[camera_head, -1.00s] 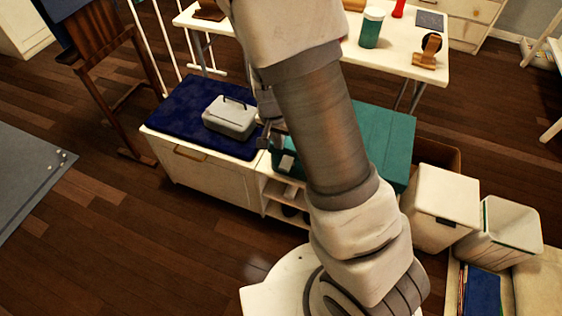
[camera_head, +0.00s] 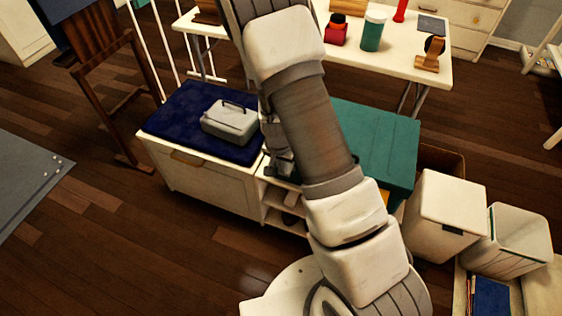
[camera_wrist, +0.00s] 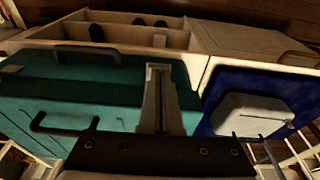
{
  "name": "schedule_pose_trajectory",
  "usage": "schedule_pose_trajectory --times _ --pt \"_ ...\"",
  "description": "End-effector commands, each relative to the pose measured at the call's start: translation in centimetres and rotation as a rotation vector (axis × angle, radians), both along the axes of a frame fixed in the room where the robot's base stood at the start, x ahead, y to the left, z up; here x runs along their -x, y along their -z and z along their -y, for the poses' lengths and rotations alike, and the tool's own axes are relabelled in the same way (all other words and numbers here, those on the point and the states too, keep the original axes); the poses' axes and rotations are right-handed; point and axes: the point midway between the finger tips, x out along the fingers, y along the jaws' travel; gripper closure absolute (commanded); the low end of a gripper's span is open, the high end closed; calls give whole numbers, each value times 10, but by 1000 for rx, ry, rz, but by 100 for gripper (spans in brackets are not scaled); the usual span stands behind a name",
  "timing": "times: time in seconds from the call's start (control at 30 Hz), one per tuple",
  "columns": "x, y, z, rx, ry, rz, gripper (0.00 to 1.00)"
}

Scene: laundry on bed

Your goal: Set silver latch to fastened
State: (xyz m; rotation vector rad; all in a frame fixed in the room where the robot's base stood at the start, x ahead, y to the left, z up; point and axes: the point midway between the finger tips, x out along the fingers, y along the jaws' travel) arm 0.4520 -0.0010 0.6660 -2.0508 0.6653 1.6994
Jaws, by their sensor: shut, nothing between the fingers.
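A teal chest (camera_head: 375,150) stands right of the blue cushion, partly hidden behind my arm. In the wrist view the chest (camera_wrist: 40,92) fills the left side, with dark handles on it. A small pale fitting (camera_wrist: 11,68) shows at its far left edge; I cannot tell if it is the silver latch or how it is set. My gripper (camera_wrist: 158,70) is shut and empty, its fingers in front of the chest near the end beside the cushion. In the head view it is mostly hidden by my arm. I cannot tell whether it touches the chest.
A grey case (camera_head: 230,122) with a dark handle lies on the blue cushion (camera_head: 180,115) atop a white cabinet. An open shelf (camera_head: 272,205) holds dark items. White bins (camera_head: 445,215) stand at right. A white table (camera_head: 405,65) behind bears several objects.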

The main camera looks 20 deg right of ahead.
Motion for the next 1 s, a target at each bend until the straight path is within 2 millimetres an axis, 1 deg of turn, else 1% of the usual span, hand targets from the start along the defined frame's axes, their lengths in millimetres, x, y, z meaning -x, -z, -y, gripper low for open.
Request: schedule_pose_trajectory --times 0.03,0.13,0.57,1.0 --pt "0 5 1 0 0 -1 100" --pt "-1 8 1 -1 0 -1 100" --pt "-1 9 0 3 -1 4 100" --pt "-2 12 -1 64 -2 87 100"
